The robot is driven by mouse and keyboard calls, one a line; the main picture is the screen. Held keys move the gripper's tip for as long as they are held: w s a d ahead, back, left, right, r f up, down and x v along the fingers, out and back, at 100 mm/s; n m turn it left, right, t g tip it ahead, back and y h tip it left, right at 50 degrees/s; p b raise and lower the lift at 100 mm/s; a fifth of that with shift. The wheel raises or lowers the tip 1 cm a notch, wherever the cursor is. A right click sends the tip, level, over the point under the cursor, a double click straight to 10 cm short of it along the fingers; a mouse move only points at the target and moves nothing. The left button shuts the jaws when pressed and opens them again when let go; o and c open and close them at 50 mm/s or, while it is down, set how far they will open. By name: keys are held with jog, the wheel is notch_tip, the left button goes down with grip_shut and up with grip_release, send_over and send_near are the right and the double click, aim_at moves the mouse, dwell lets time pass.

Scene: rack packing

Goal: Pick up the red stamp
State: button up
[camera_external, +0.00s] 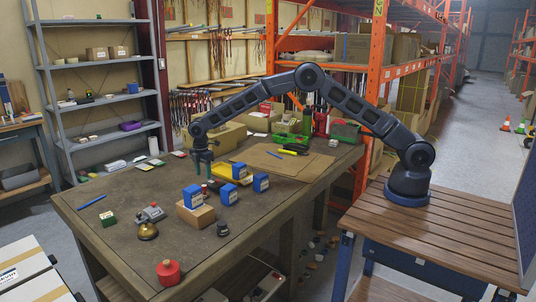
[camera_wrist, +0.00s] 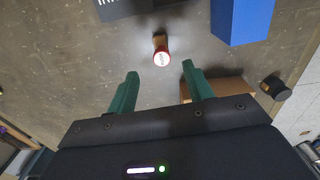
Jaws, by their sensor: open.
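The red stamp (camera_wrist: 161,58) has a round red end with white lettering and a wooden handle. In the wrist view it is just beyond my open fingers, centred between them. My gripper (camera_wrist: 160,72) has two green fingers spread apart with nothing between them. In the external view my gripper (camera_external: 202,166) points down above the workbench, and a small red object (camera_external: 205,188) below it looks like the stamp, partly hidden among blue boxes.
In the wrist view a blue box (camera_wrist: 242,18) and a cardboard box (camera_wrist: 232,88) are right of the stamp. A red container (camera_external: 168,273) sits near the front corner.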

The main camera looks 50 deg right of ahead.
send_over(205, 192)
jog(key=f, duration=0.3)
jog(key=w+f, duration=0.1)
jog(key=f, duration=0.1)
jog(key=shift+d, duration=0.4)
jog(key=shift+s+a+f, duration=0.1)
jog(key=shift+a+f, duration=0.05)
jog(key=shift+f, duration=1.2)
jog(key=shift+s+a+f, duration=0.1)
jog(key=shift+f, duration=1.25)
jog(key=c, duration=1.1)
